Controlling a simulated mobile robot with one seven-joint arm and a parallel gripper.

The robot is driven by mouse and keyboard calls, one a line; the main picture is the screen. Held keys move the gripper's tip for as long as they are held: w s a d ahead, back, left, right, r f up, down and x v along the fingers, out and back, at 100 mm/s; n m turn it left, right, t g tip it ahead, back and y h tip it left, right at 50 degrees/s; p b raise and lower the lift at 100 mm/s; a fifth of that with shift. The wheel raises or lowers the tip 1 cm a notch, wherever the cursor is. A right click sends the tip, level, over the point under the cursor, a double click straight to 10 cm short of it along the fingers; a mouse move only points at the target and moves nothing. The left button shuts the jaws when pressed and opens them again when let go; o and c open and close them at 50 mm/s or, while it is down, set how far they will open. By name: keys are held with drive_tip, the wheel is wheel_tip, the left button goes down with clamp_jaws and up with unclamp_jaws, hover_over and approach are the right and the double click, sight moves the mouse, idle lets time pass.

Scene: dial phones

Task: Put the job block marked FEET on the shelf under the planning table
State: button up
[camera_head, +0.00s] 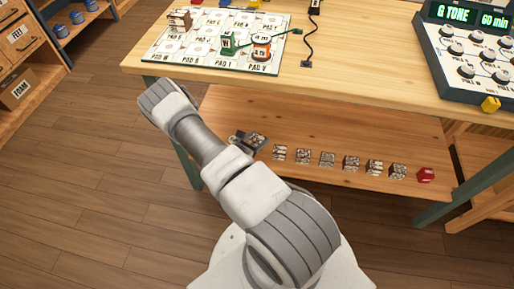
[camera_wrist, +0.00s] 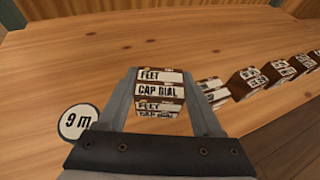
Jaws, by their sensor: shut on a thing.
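My gripper (camera_wrist: 158,100) is shut on a brown and white block (camera_wrist: 160,90) whose labels read FEET and CAP DIAL. The labels show on two of its faces. In the head view my gripper (camera_head: 250,141) is low over the left part of the wooden shelf (camera_head: 300,118) under the planning table (camera_head: 350,60), left of a row of blocks. My arm hides part of the shelf there. The shelf surface (camera_wrist: 110,65) also fills much of the wrist view. I cannot tell whether the block touches the shelf.
Several similar blocks (camera_head: 327,159) stand in a row along the shelf, ending in a red block (camera_head: 426,175). A round "9 m" disc (camera_wrist: 78,122) shows beside my gripper. A green table leg (camera_head: 180,150) stands at the left. The shelf behind the row is clear.

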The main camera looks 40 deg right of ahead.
drive_tip(key=shift+w+f, duration=0.2)
drive_tip(key=shift+w, duration=0.1)
drive_tip(key=shift+f, duration=0.25)
drive_tip(key=shift+f+b, duration=1.1)
drive_tip(key=shift+f, duration=0.6)
drive_tip(key=shift+f, duration=0.2)
drive_tip(key=o, duration=1.4)
drive_tip(key=shift+r, duration=0.1)
